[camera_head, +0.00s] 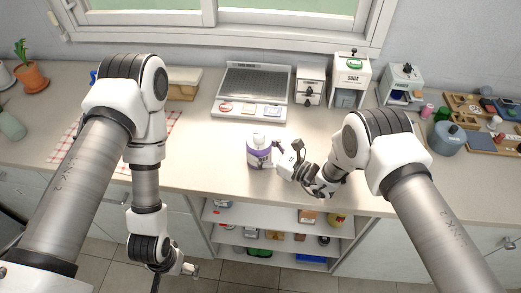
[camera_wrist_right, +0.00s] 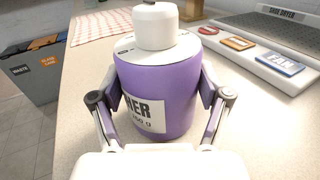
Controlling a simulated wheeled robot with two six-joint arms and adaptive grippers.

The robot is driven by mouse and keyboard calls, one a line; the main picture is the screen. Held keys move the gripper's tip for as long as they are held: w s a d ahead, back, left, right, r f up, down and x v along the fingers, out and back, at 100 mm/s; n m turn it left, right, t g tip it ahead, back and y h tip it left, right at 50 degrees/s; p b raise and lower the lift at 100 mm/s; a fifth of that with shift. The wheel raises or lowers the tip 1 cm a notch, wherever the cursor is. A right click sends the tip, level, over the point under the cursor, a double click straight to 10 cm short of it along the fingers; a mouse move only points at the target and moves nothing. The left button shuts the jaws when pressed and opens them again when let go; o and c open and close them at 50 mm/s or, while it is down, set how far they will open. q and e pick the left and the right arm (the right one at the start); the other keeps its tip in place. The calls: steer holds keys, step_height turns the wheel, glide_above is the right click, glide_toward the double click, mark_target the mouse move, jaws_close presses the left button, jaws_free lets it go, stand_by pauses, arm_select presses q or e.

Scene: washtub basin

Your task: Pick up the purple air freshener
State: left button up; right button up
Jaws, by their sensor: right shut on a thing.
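The purple air freshener (camera_head: 259,152) is a purple can with a white top and a white label. It stands upright on the counter near the front edge. In the right wrist view the purple air freshener (camera_wrist_right: 155,85) fills the middle, with my gripper's fingers on both sides of it. My right gripper (camera_head: 276,152) is shut on it from the right; it also shows in the right wrist view (camera_wrist_right: 160,105). My left gripper (camera_head: 180,270) hangs low in front of the cabinets, away from the can; its fingers are too small to judge.
White dispensers (camera_head: 350,78) stand at the back right. A checked cloth (camera_head: 65,147) lies at left. Open shelves (camera_head: 270,222) with several items are below the counter. The counter around the can is clear.

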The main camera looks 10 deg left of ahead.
mark_target(269, 148)
steer(key=shift+r, duration=0.1)
steer(key=shift+w+r+b, duration=0.1)
steer(key=shift+r+b, duration=0.25)
steer(key=shift+r, duration=0.25)
steer(key=shift+s+r+b, duration=0.2)
steer(key=shift+r+b, duration=0.05)
steer(key=shift+r, duration=0.25)
steer(key=shift+s+r+b, duration=0.15)
steer(key=shift+r+b, duration=0.1)
steer(key=shift+r, duration=0.2)
steer(key=s, duration=0.4)
steer(key=s+b, duration=0.1)
steer(key=s, duration=0.1)
steer(key=shift+d+r, duration=0.25)
steer(key=shift+d, duration=0.1)
steer(key=s+d+r+p, duration=0.1)
steer(key=s+p, duration=0.6)
steer(key=s, duration=0.2)
steer(key=shift+s, duration=0.15)
steer(key=shift+d, duration=0.1)
